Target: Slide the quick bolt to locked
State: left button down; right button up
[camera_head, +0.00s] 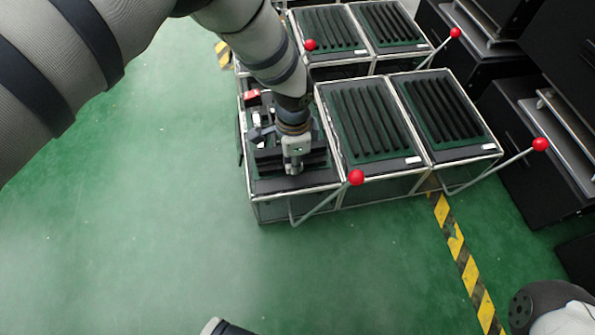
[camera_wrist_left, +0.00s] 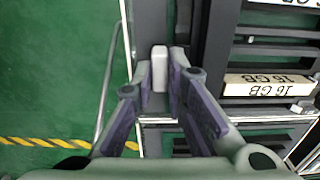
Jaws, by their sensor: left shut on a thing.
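My left gripper (camera_head: 293,165) reaches down over the near part of the leftmost framed unit (camera_head: 270,185). In the left wrist view its two fingers (camera_wrist_left: 161,80) are closed around a light grey upright knob (camera_wrist_left: 160,56), which I take to be the quick bolt's handle. The knob stands by a dark strip along the unit's edge. In the head view the gripper hides most of the bolt, so I cannot tell its position along its track.
Neighbouring framed units hold dark slatted panels (camera_head: 370,120). Levers with red balls (camera_head: 356,177) (camera_head: 540,144) stick out near their fronts. A small red part (camera_head: 252,97) sits behind the gripper. White "16 GB" labels (camera_wrist_left: 268,85) lie beside it. Green floor at left is clear.

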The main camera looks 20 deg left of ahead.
pick_arm(q)
jog(key=shift+w+a+f, duration=0.2)
jog(key=shift+w+a, duration=0.2)
jog(key=shift+w, duration=0.25)
jog(key=shift+w+a+r+b, duration=0.25)
jog(key=shift+w+b, duration=0.05)
jog(key=shift+w, duration=0.05)
jog(key=c, duration=1.6)
grip_release()
notch_tip(320, 180, up, 12)
